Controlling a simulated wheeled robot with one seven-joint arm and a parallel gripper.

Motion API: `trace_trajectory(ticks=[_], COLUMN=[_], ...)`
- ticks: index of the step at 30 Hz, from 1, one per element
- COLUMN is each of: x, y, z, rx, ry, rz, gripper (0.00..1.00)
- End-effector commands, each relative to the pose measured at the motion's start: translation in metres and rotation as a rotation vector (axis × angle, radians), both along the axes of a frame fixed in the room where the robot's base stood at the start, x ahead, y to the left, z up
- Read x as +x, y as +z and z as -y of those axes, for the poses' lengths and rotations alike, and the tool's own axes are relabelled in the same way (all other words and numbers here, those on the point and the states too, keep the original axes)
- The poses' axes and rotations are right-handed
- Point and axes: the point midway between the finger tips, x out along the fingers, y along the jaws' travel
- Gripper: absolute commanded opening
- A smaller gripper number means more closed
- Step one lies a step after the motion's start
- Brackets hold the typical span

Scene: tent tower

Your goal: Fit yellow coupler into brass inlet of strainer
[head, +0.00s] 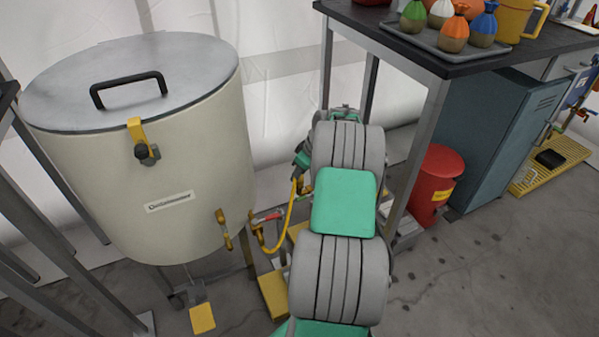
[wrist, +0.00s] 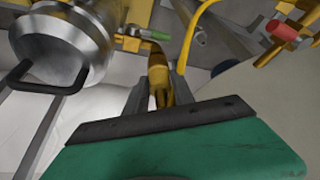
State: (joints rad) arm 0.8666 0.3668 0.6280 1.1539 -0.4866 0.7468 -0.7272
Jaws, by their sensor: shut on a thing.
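In the wrist view my gripper (wrist: 160,94) is shut on the yellow coupler (wrist: 158,75), which sits between the grey fingers. A steel cylinder (wrist: 85,30) with a black handle, seemingly the strainer, is at the upper left. A brass fitting with a green lever (wrist: 153,34) lies beyond the coupler's tip. Which part is the brass inlet, and whether the coupler touches it, I cannot tell. In the head view my arm hides the strainer and most of my gripper.
A yellow hose (head: 272,249) loops from near the red-levered valve (head: 266,218) beside the large cream vessel (head: 140,165) towards my gripper. A dark-topped table (head: 440,62) stands behind my arm.

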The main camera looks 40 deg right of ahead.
Motion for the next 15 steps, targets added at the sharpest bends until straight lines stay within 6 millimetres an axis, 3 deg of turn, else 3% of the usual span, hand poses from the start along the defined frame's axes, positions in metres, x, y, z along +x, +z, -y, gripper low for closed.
trace_trajectory(ticks=[13,14,15], x=[0.0001,0.0001,0.0001], y=[-0.0117,-0.0107,-0.0106], z=[-0.0001,0.0,0.0], rx=[0.0,0.0,0.0], ry=[0.0,0.0,0.0], rz=[0.0,0.0,0.0], gripper=[0.0,0.32,0.35])
